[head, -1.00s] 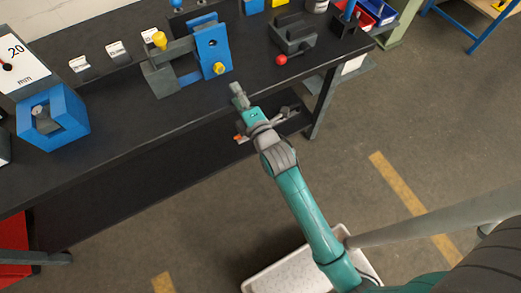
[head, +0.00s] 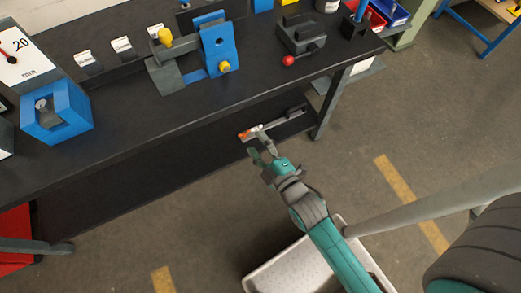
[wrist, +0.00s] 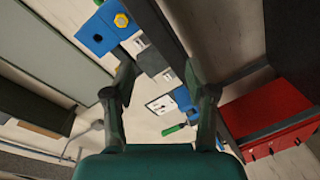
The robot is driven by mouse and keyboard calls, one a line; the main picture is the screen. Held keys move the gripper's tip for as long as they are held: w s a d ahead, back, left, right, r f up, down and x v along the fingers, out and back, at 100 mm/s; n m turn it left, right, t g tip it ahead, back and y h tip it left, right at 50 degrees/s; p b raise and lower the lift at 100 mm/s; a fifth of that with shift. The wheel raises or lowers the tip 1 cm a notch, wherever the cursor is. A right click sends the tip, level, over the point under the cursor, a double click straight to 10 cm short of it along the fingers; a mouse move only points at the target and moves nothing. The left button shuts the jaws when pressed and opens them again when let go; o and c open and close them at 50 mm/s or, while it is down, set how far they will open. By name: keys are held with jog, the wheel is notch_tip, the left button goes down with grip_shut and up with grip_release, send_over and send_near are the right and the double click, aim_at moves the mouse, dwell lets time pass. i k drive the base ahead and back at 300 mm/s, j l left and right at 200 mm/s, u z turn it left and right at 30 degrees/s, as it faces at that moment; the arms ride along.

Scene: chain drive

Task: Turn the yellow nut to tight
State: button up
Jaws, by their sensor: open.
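The yellow nut (head: 224,66) sits low on the front face of an upright blue block (head: 217,46) on the black bench. In the wrist view, a yellow six-sided piece that looks like this nut (wrist: 121,20) shows on a blue face at the top. My gripper (head: 259,154) is below and in front of the bench edge, well apart from the nut. Its two fingers stand spread in the wrist view (wrist: 160,82), with nothing between them. I cannot tell how tight the nut is.
A yellow knob (head: 165,37) stands on a grey part left of the blue block. A grey device with a red ball handle (head: 288,61) is to the right. A blue stand (head: 56,112) is at the left. A pale tray (head: 290,268) lies on the floor under my arm.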

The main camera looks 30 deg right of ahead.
aim_at(225, 67)
jog(key=j+z, duration=0.25)
jog(key=j, duration=0.35)
jog(key=j+z, duration=0.3)
jog(key=j, duration=0.3)
jog(key=k+j+z, duration=0.25)
jog(key=j, duration=0.3)
jog(key=i, duration=0.1)
